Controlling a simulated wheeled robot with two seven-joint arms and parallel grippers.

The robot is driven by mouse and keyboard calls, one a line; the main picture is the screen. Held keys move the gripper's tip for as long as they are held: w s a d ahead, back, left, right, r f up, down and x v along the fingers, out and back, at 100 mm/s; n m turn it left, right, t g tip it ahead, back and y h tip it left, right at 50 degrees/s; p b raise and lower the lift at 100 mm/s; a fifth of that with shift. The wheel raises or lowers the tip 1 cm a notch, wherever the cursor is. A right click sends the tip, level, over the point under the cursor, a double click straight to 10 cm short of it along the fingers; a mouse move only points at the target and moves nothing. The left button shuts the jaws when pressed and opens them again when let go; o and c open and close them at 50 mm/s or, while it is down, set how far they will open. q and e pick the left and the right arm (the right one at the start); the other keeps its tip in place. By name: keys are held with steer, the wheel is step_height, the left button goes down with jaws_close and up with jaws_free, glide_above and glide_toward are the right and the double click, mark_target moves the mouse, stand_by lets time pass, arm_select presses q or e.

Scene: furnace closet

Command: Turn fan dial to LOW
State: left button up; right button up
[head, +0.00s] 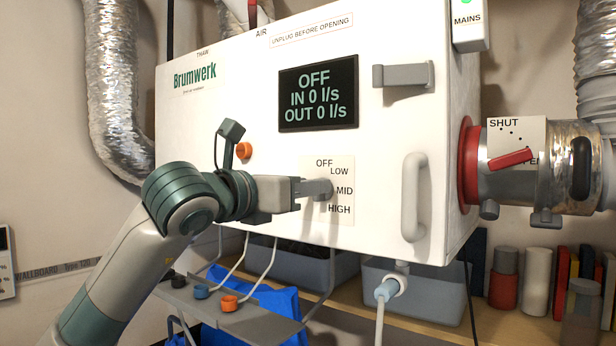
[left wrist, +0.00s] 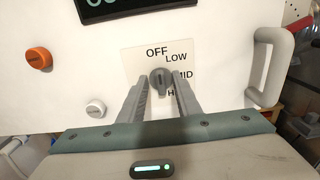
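The grey fan dial (left wrist: 160,82) sits on a pale label plate (head: 343,170) marked OFF, LOW, MID and HIGH on the front of the white Brumwerk unit. In the left wrist view its grip points roughly up, towards OFF. The display (head: 318,93) reads OFF, IN 0 l/s, OUT 0 l/s. My left gripper (head: 322,190) is at the dial; in the left wrist view (left wrist: 159,90) its two fingers stand apart, one on each side of the dial, with gaps showing. In the head view the gripper hides most of the dial. My right gripper is not in view.
A white handle (head: 413,197) stands out right of the dial, and a grey latch (head: 403,75) is above it. An orange knob (head: 244,151) and a hinged grey part (head: 230,131) are left of the dial. A red-levered duct valve (head: 510,159) is at right.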

arm_select(q)
steer(key=shift+w+d, duration=0.2)
steer(key=shift+w, duration=0.1)
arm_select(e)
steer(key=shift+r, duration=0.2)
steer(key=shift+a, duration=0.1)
arm_select(q)
jaws_close()
steer(key=shift+f, duration=0.1)
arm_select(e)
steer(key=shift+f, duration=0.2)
